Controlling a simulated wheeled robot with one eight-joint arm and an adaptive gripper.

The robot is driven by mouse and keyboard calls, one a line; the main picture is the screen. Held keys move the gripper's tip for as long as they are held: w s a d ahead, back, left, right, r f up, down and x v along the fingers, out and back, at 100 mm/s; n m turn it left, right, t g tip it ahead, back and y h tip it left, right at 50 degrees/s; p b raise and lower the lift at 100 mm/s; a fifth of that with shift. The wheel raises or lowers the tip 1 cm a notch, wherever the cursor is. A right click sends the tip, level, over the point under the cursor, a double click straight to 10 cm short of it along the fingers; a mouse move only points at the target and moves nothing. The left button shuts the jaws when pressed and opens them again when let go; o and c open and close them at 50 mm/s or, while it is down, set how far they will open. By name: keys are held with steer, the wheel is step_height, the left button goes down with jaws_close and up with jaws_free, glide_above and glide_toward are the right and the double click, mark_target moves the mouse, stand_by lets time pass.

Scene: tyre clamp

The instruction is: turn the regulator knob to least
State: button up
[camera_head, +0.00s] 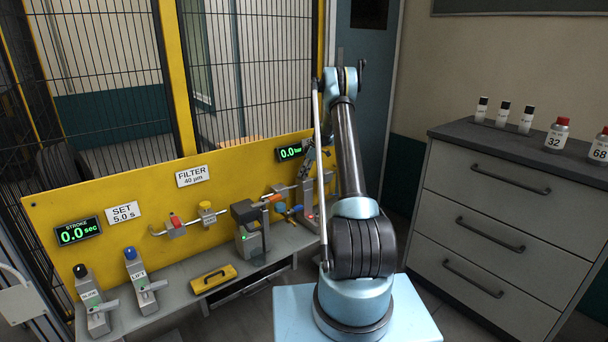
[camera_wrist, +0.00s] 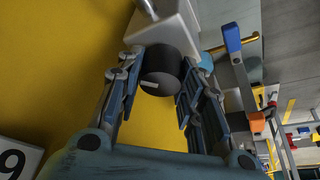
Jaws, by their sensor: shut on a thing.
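The regulator knob (camera_wrist: 163,66) is a dark cylinder with a small white mark, on a grey block (camera_wrist: 165,32) in the wrist view. My gripper (camera_wrist: 158,76) has one finger on each side of the knob and is shut on it. In the head view my gripper (camera_head: 312,160) is at the yellow panel, right beside the display reading 0.0 bar (camera_head: 289,151). There the knob is hidden or too small to tell from my fingers.
A blue-handled lever (camera_wrist: 233,40) stands close right of my fingers in the wrist view. A drawer cabinet (camera_head: 500,215) stands right.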

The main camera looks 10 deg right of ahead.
steer(key=shift+w+d, duration=0.1)
steer(key=o, duration=1.1)
steer(key=shift+c, duration=0.2)
steer(key=v, duration=1.2)
